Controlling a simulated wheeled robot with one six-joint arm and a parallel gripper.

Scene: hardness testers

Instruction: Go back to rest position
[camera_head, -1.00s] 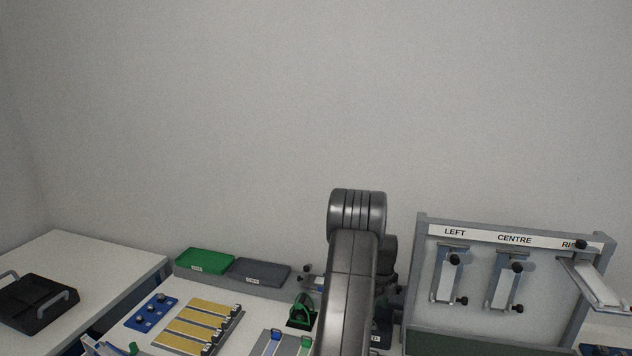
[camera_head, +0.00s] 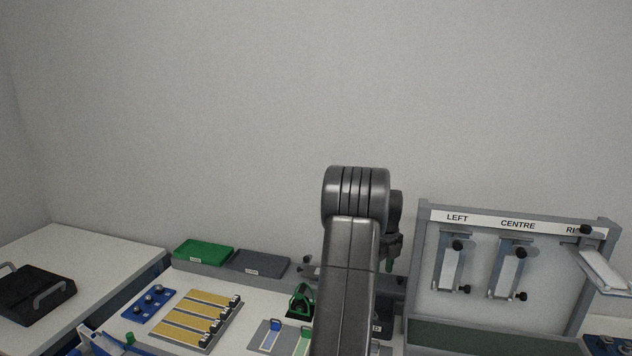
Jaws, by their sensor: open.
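My arm rises in the middle of the head view, its elbow and upper link in front of the bench. Part of my gripper (camera_head: 393,252) shows just right of the arm, with a small green piece at its lower end. The arm hides the rest of it. It is above the bench, left of the board, and I see nothing held in it.
A board (camera_head: 424,265) with LEFT, CENTRE and right stations stands at the right. A green tray (camera_head: 204,252), a grey tray (camera_head: 260,263), a blue block (camera_head: 151,304) and yellow strips (camera_head: 193,319) lie left. A black tray (camera_head: 30,292) sits on the side table.

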